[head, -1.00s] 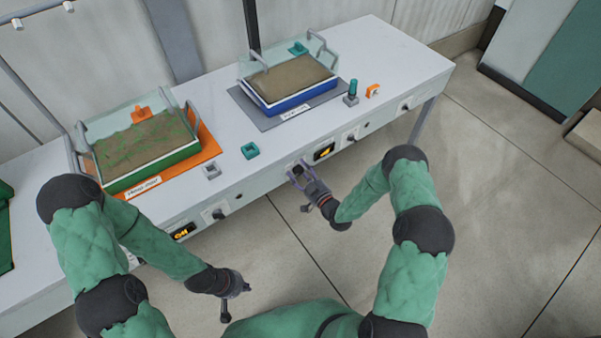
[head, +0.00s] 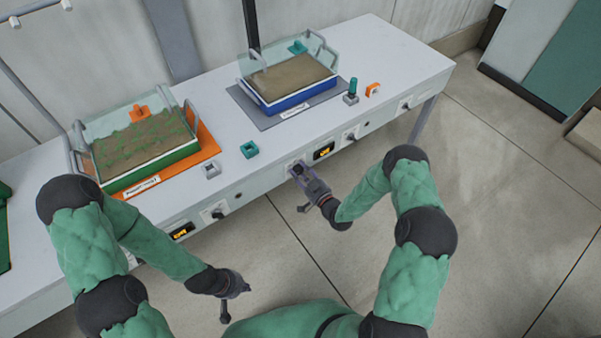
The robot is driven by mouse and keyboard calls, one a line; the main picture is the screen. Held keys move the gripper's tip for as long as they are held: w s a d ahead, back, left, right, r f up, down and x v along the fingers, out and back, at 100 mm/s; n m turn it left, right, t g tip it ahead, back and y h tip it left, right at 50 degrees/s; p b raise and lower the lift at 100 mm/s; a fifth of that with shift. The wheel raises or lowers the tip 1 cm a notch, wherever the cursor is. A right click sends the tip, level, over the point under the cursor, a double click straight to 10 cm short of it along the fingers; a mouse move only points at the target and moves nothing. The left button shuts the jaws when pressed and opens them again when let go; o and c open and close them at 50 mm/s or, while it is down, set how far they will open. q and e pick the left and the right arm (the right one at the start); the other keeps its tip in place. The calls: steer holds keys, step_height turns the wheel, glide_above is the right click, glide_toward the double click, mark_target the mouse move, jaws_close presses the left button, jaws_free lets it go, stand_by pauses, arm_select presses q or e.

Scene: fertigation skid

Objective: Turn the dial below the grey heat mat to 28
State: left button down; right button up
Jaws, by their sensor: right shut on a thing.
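The grey heat mat (head: 245,101) lies on the bench under a blue tray of soil (head: 290,88). On the bench front below it is a small display (head: 324,152) with lit orange digits too small to read. My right gripper (head: 298,171) is shut on the dial just left of that display; its fingers hide most of the dial, so its setting cannot be read. My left gripper (head: 236,294) hangs low in front of the bench, away from everything; its fingers are too small to judge.
An orange mat (head: 207,142) with a green tray (head: 150,170) lies to the left. The bench front also carries another dial (head: 218,213), another display (head: 182,231) and a switch (head: 351,135). Small teal (head: 249,150) and grey (head: 211,169) blocks sit on the bench. The floor in front is clear.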

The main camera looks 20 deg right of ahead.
steer(key=m, duration=0.2)
steer(key=m+b, duration=0.1)
steer(key=m, duration=0.3)
steer(key=shift+w+d+r, duration=0.15)
steer(key=shift+w+r, duration=0.05)
steer(key=shift+r, duration=0.1)
steer(key=m+b, duration=0.1)
steer(key=m, duration=0.5)
steer(key=shift+w+d+m, duration=0.1)
steer(key=shift+d+m, duration=0.05)
steer(key=shift+m, duration=0.25)
steer(key=m, duration=0.5)
steer(key=shift+d+f+b, duration=0.1)
steer(key=shift+b, duration=0.25)
steer(key=m, duration=0.6)
steer(key=shift+f, duration=0.15)
steer(key=shift+m, duration=0.4)
steer(key=shift+f, duration=0.1)
steer(key=o, duration=0.9)
steer(key=shift+o, duration=1.1)
steer(key=shift+f, duration=0.15)
